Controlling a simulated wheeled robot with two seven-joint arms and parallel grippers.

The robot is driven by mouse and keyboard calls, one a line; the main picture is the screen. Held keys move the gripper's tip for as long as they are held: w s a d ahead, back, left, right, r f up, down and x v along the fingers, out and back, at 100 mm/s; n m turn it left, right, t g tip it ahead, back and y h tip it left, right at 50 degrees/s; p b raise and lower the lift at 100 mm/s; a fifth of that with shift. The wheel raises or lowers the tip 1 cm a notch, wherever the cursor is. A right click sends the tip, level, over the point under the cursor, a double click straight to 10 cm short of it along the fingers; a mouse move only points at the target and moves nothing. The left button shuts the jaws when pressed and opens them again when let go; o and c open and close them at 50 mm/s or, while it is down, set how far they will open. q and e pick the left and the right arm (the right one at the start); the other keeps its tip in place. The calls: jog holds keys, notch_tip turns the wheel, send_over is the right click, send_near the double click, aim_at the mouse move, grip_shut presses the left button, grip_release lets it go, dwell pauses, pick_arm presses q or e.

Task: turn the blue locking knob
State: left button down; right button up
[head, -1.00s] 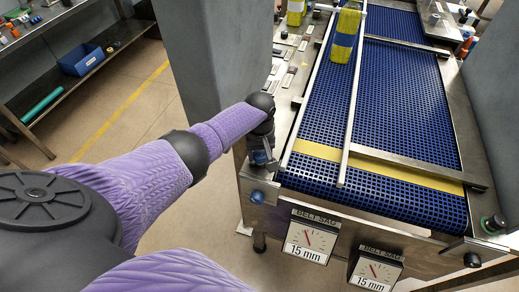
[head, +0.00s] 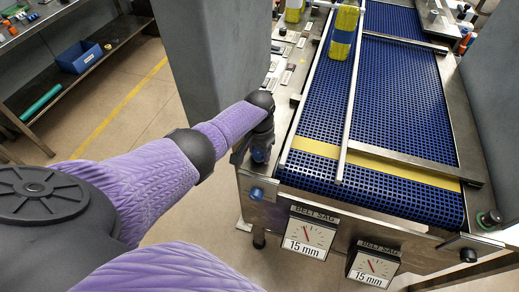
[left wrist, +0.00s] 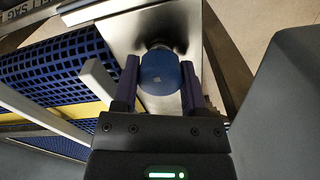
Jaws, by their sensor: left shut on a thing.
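The blue locking knob (left wrist: 160,73) is a rounded blue cap on a steel plate, seen in the left wrist view between the two dark fingers of my left gripper (left wrist: 158,85). In the head view the knob (head: 260,155) shows at the near left corner of the conveyor, partly covered by my left gripper (head: 256,152). The gripper is shut on the knob, with a finger on each side. The lane divider (head: 350,100) is a metal rail running along the blue belt. My right gripper is not in view.
A second blue knob (head: 257,193) is on the conveyor's front face. Two belt sag gauges (head: 310,232) hang at the front. A grey pillar (head: 208,70) stands close left of the conveyor.

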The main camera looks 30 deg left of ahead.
pick_arm(q)
jog(key=shift+w+r+m, duration=0.15)
jog(key=shift+m, duration=0.45)
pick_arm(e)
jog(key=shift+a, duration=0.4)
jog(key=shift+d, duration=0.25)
pick_arm(q)
jog(key=c, duration=0.5)
grip_release()
jog(key=shift+c, duration=0.2)
jog(key=o, duration=0.4)
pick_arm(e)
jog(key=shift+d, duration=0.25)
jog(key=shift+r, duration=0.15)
pick_arm(q)
notch_tip(320, 180, up, 9)
jog(key=p, duration=0.4)
jog(key=shift+r+p, duration=0.3)
jog(key=shift+r, duration=0.15)
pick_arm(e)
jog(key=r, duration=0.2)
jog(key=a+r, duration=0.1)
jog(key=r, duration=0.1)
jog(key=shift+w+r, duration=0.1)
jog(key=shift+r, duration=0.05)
